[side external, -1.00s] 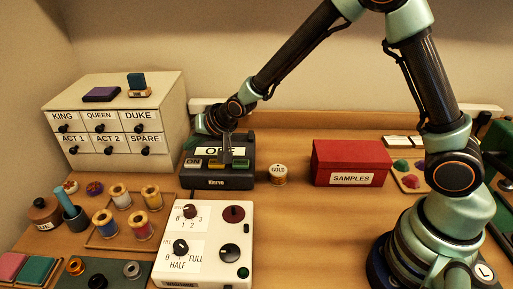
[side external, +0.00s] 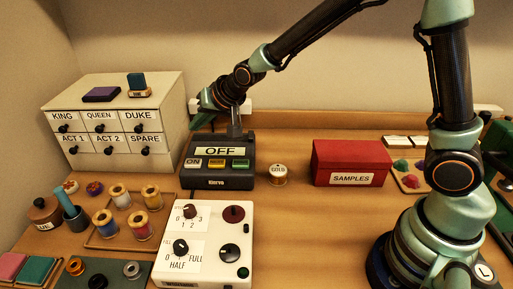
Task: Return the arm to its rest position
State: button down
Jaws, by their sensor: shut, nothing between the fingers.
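My gripper (side external: 235,131) is shut and empty. Its fingers point down just above or behind the top of a dark box with an OFF display (side external: 220,151); I cannot tell whether they touch it. The box has a row of buttons, a white ON button (side external: 193,162), an orange one and a green one, all in plain view. My arm reaches from its base at the right across the back of the table.
A white cabinet of labelled drawers (side external: 120,125) stands at the left. A white knob panel (side external: 205,243) is in front. Bare table (side external: 310,235) lies at centre right.

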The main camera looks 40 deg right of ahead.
jog(key=s+d+r+n+g, duration=0.1)
jog(key=s+d+r, duration=0.1)
jog(key=s+d, duration=0.2)
jog(key=s+d+r+n+g+h, duration=0.1)
jog(key=s+d+r+n, duration=0.1)
jog(key=s, duration=0.9)
jog(key=s+d+r+n+g+h, duration=0.1)
jog(key=s+d+r, duration=0.3)
jog(key=s+d, duration=0.3)
jog(key=shift+s+n, duration=0.4)
jog(key=shift+s, duration=0.3)
jog(key=shift+r, duration=0.15)
